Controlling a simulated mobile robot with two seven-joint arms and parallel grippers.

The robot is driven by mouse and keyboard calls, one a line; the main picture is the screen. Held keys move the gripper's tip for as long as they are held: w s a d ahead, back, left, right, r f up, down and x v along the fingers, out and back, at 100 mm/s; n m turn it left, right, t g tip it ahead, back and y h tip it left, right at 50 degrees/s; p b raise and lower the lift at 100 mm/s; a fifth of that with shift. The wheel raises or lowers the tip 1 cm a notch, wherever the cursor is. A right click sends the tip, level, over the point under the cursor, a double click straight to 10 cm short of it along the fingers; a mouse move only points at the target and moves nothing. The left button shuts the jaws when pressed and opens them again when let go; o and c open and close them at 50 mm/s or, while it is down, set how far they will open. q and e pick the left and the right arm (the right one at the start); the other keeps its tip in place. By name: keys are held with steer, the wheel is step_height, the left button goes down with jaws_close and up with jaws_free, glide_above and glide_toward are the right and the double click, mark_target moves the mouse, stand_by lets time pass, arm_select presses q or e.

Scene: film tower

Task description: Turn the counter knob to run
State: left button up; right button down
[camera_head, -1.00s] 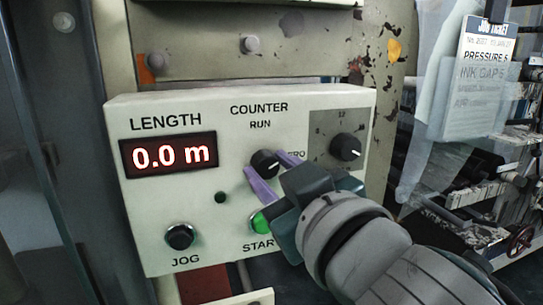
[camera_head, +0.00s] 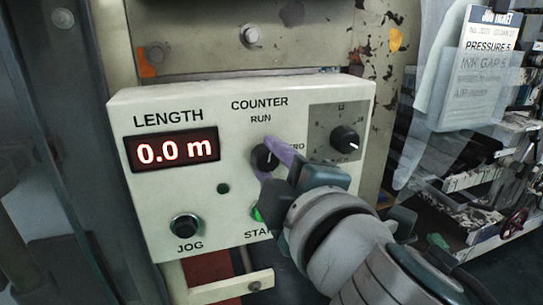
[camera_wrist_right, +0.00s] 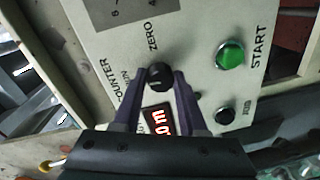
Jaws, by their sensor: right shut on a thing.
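The counter knob (camera_head: 264,157) is a small black round knob on a cream control panel (camera_head: 140,215). The word RUN is printed above it and ZERO to its right, partly hidden by my gripper. My right gripper (camera_head: 269,156) has its purple fingers on either side of the knob and is shut on it. The wrist view also shows the knob (camera_wrist_right: 158,76) between the fingertips (camera_wrist_right: 158,80). The exact direction of its pointer is hard to read. The red length display (camera_head: 172,150) reads 0.0 m. My left gripper is not in view.
A black JOG button (camera_head: 185,226) sits at the panel's lower left. A green START button (camera_head: 257,214) lies below the knob, partly hidden by my gripper. A second black dial (camera_head: 345,140) is close at right. A job ticket (camera_head: 490,40) hangs at upper right.

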steer(key=shift+n, duration=0.7)
steer(key=shift+c, duration=2.3)
jaws_free()
steer(key=f+p+v, duration=0.1)
steer(key=v, duration=0.9)
steer(key=shift+r, duration=0.45)
